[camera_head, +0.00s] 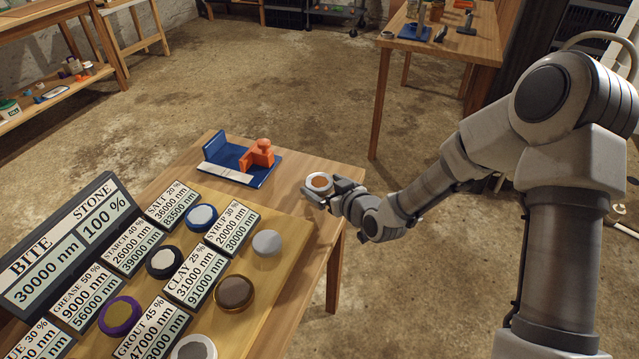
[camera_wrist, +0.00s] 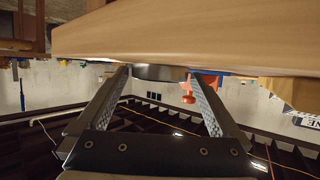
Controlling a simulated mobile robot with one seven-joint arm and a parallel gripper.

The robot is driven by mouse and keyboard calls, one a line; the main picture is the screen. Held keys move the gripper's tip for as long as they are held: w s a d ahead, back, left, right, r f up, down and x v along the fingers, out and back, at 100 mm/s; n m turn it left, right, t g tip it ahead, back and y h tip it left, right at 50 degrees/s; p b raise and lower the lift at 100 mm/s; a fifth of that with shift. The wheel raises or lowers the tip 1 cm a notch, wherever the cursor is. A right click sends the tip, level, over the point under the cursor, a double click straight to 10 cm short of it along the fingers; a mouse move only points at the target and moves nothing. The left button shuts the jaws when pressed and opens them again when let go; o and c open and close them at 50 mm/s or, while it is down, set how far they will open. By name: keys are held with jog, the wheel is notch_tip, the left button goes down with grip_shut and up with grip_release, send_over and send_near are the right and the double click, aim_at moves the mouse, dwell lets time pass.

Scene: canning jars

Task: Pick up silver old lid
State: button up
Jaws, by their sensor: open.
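A small round lid (camera_head: 319,181), with a silvery-white rim and a rusty brown centre, sits near the right edge of the wooden table. My gripper (camera_head: 326,189) is low at that edge, with its open fingers reaching in from the right around the near side of the lid. In the wrist view, which looks upside down, a grey curved edge (camera_wrist: 160,72), apparently the lid's side, lies between the two fingertips of my gripper (camera_wrist: 160,78). I cannot tell whether either finger touches it.
A wooden board (camera_head: 292,240) to the left carries labels and several lids, including a plain silver one (camera_head: 267,242). A dark sign (camera_head: 70,245) stands at the left.

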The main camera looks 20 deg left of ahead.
jog(key=c, duration=1)
jog(key=shift+r, duration=0.15)
